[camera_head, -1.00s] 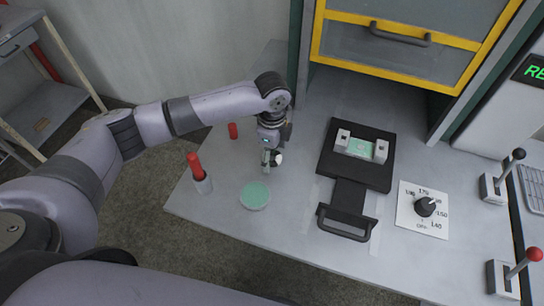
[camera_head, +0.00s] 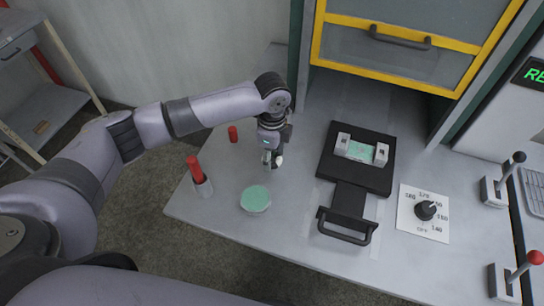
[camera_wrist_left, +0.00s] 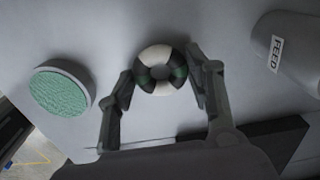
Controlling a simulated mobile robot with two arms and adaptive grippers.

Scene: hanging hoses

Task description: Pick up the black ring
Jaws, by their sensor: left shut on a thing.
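In the head view my left gripper (camera_head: 272,161) points down over the left part of the grey table, and only a small pale bit of the ring (camera_head: 279,161) shows beside the fingers. I cannot tell whether the ring touches the table. My right gripper is not in view.
A round green-topped dish (camera_head: 255,199) stands near the front table edge. A grey cup (camera_head: 203,186) holds a red rod (camera_head: 194,168); a red piece (camera_head: 233,133) stands behind. A black handled fixture (camera_head: 346,187) and a dial (camera_head: 425,209) are to the right.

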